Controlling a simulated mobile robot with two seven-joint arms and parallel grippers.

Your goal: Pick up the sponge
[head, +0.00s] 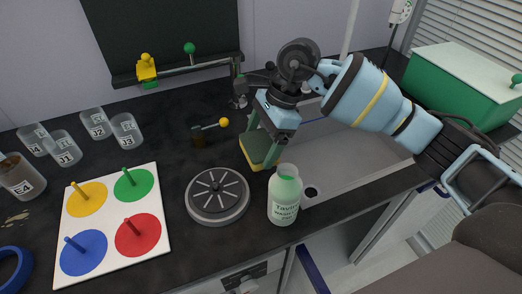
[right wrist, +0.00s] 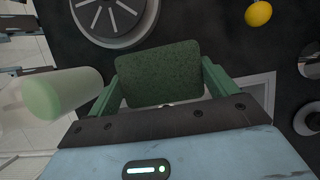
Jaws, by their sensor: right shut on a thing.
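The sponge (head: 257,150) is a block with a dark green side and a yellow side. My right gripper (head: 262,142) is shut on it, with one finger at each side. In the right wrist view the sponge's dark green face (right wrist: 160,73) shows between the two green fingers of the gripper (right wrist: 162,88). In the head view the sponge is at the left edge of the sink, behind the bottle. I cannot tell whether it touches the counter. My left gripper is not in view.
A round grey disc (head: 217,194) lies to the left. The sink (head: 345,160) is at the right. A white board with coloured circles (head: 112,205) and several labelled beakers (head: 127,129) are farther left.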

